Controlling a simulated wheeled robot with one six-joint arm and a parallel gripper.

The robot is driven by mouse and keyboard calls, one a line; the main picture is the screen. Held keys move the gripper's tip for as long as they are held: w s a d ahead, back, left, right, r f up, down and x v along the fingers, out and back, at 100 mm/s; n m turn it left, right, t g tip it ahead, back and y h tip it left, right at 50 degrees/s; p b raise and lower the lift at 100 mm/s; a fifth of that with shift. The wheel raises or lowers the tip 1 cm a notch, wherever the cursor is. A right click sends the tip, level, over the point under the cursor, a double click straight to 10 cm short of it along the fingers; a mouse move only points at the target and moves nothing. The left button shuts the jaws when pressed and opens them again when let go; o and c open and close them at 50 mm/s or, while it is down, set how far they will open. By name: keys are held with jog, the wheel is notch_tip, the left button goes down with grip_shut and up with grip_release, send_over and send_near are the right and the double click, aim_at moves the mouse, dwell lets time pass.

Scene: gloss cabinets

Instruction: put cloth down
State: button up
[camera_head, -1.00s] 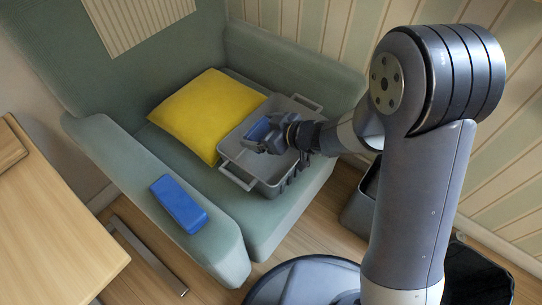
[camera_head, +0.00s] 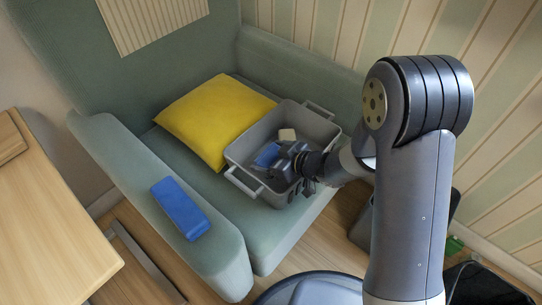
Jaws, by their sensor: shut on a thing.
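My gripper (camera_head: 276,161) is shut on a blue cloth (camera_head: 266,154), of which only a part shows beside the fingers. The gripper and cloth are within the outline of a grey bin (camera_head: 242,160) with two handles, on the armchair seat. I cannot tell whether the cloth touches the bin's floor. Another blue, folded-looking item (camera_head: 179,208) lies on the armchair's near armrest, apart from my gripper.
A small cream object (camera_head: 287,134) is in the bin, behind the gripper. A yellow cushion (camera_head: 215,118) lies left of the bin on the green armchair (camera_head: 190,250). A wooden table (camera_head: 50,230) is at left. A dark container (camera_head: 362,230) stands on the floor at right.

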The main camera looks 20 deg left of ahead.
jog(key=shift+s+f, duration=0.1)
jog(key=shift+f, duration=0.5)
jog(key=o, duration=0.7)
jog(key=shift+d+f+b, duration=0.15)
jog(key=shift+b, duration=0.15)
jog(key=shift+r+p, duration=0.45)
jog(key=shift+r, duration=0.15)
jog(key=p+v, duration=0.4)
jog(key=v, duration=0.8)
jog(key=shift+r, duration=0.15)
jog(key=b+x, duration=0.4)
jog(key=x, duration=0.8)
jog(key=shift+f, duration=0.2)
